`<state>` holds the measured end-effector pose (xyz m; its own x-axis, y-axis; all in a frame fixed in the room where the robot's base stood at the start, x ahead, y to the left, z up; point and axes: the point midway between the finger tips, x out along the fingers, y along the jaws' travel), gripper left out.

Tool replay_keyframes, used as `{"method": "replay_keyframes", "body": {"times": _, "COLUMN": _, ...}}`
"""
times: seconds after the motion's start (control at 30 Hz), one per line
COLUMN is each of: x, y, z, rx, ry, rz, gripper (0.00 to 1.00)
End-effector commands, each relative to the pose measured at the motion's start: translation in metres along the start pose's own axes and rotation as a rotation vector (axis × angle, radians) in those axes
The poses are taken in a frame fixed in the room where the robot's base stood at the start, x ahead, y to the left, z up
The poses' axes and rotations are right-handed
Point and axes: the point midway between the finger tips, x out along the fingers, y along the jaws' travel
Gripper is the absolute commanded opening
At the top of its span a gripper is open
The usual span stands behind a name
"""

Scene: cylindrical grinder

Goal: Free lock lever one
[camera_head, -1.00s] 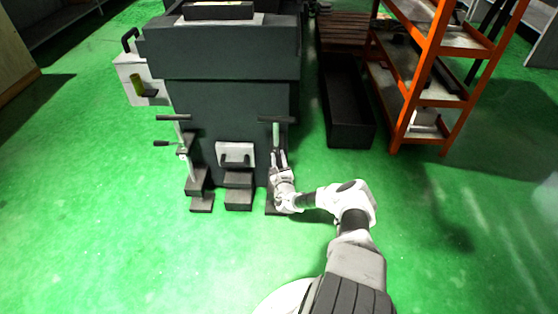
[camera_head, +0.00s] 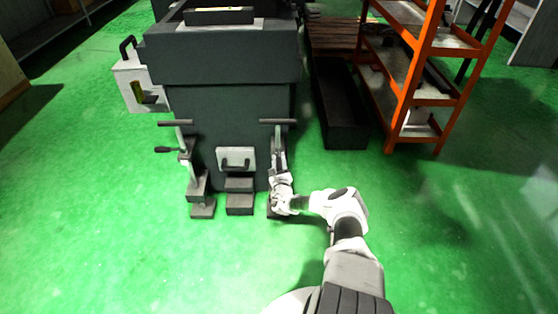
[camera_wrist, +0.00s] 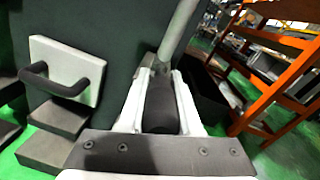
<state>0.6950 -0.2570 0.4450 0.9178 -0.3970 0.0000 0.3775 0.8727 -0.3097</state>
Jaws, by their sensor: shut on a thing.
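My gripper (camera_wrist: 163,72) is shut on the dark cylindrical grip (camera_wrist: 161,108) of a lever, with one white finger on each side of it. A grey rod (camera_wrist: 180,32) rises from the grip, leaning a little right in the wrist view. In the head view my gripper (camera_head: 279,162) is low at the machine's right front corner, under a dark crossbar (camera_head: 277,121). A similar lever with a dark knob (camera_head: 162,150) stands free at the left corner. No label shows which is lever one.
The dark grinder body (camera_head: 230,110) stands close in front. A pale plate with a dark handle (camera_head: 236,158) sits left of my gripper above dark blocks (camera_head: 240,203). A black trough (camera_head: 341,115) and an orange shelf (camera_head: 405,90) stand right. The near green floor is clear.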

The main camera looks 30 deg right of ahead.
Motion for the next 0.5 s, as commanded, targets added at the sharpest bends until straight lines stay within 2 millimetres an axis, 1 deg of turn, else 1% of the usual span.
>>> {"method": "replay_keyframes", "body": {"times": 0.23, "x": -0.0001, "y": 0.0000, "z": -0.0004, "rx": 0.000, "ry": 0.000, "rz": 0.000, "gripper": 0.00}}
{"method": "replay_keyframes", "body": {"times": 0.27, "x": -0.0001, "y": 0.0000, "z": -0.0003, "rx": 0.000, "ry": 0.000, "rz": 0.000, "gripper": 0.36}}
{"method": "replay_keyframes", "body": {"times": 0.4, "x": -0.0001, "y": -0.0001, "z": -0.0002, "rx": 0.000, "ry": 0.000, "rz": 0.000, "gripper": 0.61}}
{"method": "replay_keyframes", "body": {"times": 0.5, "x": 0.0000, "y": -0.0001, "z": -0.0001, "rx": 0.000, "ry": 0.000, "rz": 0.000, "gripper": 0.63}}
